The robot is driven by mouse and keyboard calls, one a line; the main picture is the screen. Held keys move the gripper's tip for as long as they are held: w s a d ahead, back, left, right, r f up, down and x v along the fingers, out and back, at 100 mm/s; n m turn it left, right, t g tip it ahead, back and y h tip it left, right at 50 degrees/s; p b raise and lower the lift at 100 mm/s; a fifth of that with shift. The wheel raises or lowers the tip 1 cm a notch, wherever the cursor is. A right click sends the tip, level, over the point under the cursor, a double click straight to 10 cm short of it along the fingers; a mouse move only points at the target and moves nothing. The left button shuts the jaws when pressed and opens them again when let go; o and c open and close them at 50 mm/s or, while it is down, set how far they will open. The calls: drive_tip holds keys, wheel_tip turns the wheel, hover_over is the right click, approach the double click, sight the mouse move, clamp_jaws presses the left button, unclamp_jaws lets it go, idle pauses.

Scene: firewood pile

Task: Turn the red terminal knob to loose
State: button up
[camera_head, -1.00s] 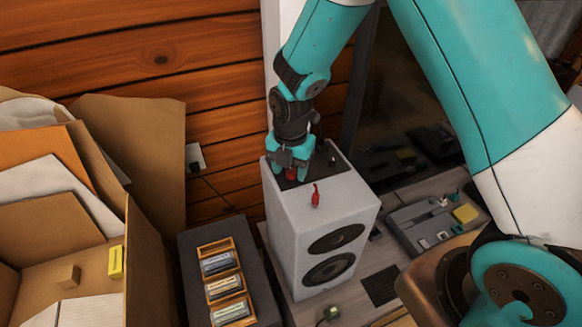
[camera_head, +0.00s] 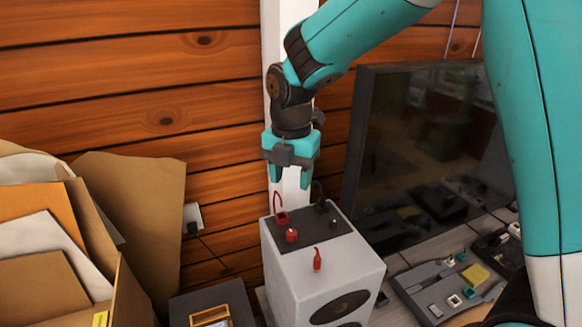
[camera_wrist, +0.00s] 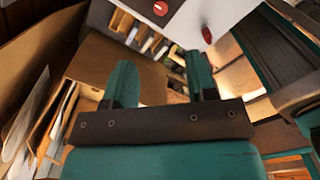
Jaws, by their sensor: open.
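The red terminal knob (camera_head: 292,236) stands on the dark top panel (camera_head: 346,229) of a white speaker (camera_head: 284,268). A red knob also shows at the top of the wrist view (camera_wrist: 160,8). My gripper (camera_head: 291,182) is open and empty, above the panel and clear of the knob, fingers pointing down. Its two fingers also show apart in the wrist view (camera_wrist: 160,65). A red clip (camera_head: 282,217) with a looped red wire is behind the knob. I cannot tell whether the knob is loose.
A small dark knob (camera_head: 333,223) and a black clip (camera_head: 322,206) sit right on the panel. A red plug (camera_head: 317,263) is at the speaker's front upper edge. A dark screen (camera_head: 420,140) stands right, a cardboard box (camera_head: 130,290) left. Wooden wall behind.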

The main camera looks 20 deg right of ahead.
drive_tip(key=shift+r, duration=1.25)
